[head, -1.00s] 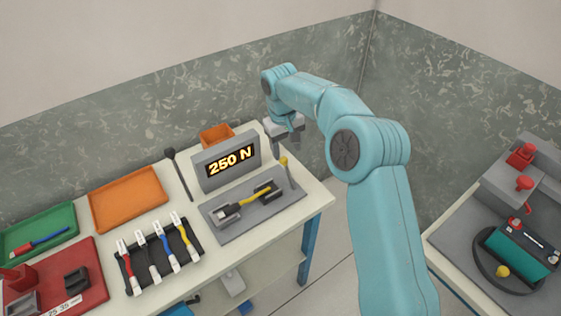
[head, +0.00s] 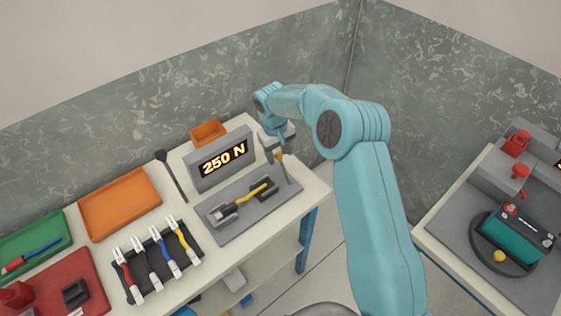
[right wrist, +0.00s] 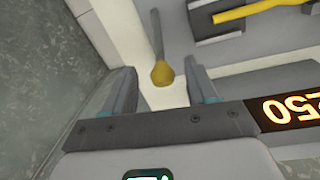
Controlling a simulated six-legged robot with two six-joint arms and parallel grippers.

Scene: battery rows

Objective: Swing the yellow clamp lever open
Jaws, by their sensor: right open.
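The clamp lever is a thin grey rod with a yellow knob (head: 279,158), standing at the right end of a grey test plate (head: 224,234). It also shows in the right wrist view, its yellow knob (right wrist: 162,74) between my fingers with a gap on each side. My right gripper (head: 275,150) is open and close around or just above the knob; the wrist view shows its two fingers spread (right wrist: 161,84). A yellow cable (head: 254,193) lies between the dark end holders on the plate. My left gripper is not in view.
A grey display reading 250 N (head: 222,158) stands close behind the plate. A cable rack (head: 181,263), an orange tray (head: 121,204) and a black rod (head: 170,174) are to the left. A battery (head: 512,234) sits on the right-hand table.

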